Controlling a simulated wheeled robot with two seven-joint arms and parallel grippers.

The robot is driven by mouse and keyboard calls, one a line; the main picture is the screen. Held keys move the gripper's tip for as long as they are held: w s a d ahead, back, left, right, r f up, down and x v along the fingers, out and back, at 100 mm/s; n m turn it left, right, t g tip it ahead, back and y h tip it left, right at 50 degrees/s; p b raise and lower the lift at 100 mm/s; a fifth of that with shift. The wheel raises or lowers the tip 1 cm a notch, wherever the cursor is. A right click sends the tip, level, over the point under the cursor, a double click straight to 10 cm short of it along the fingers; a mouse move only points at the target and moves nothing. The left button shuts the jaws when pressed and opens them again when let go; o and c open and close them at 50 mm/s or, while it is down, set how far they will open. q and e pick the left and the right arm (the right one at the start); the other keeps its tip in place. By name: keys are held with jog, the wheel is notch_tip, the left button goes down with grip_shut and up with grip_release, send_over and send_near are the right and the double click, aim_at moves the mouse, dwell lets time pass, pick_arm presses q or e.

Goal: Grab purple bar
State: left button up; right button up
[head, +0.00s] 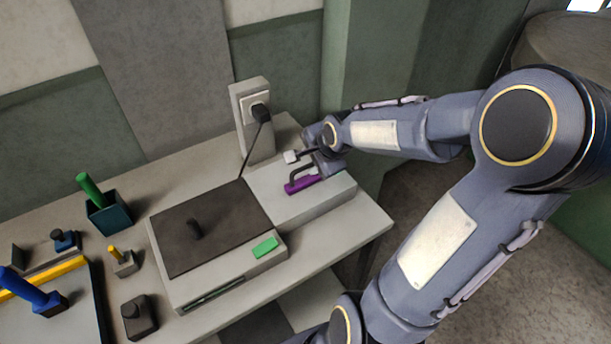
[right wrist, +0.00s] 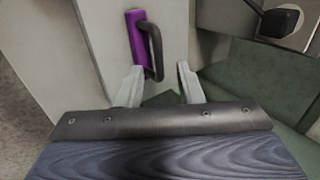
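The purple bar (head: 302,185) lies on the pale right-hand part of the machine on the table. It has a dark looped handle. In the right wrist view the purple bar (right wrist: 136,40) is at the top, left of centre, with the handle (right wrist: 156,48) on its right side. My right gripper (head: 305,163) is just above the bar. In the right wrist view its two pale fingers (right wrist: 159,72) are apart. The handle's near end shows in the gap between them, close to the left finger; I cannot tell if they touch. My left gripper is not in view.
A socket post with a black plug (head: 260,112) and cord stands behind. A teal box (head: 108,217) and several small tools stand further left.

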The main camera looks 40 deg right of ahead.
aim_at(304, 167)
jog(key=x, duration=0.7)
jog(key=shift+f+b, duration=0.35)
jog(key=shift+f, duration=0.1)
grip_shut()
jog(key=shift+r, duration=0.1)
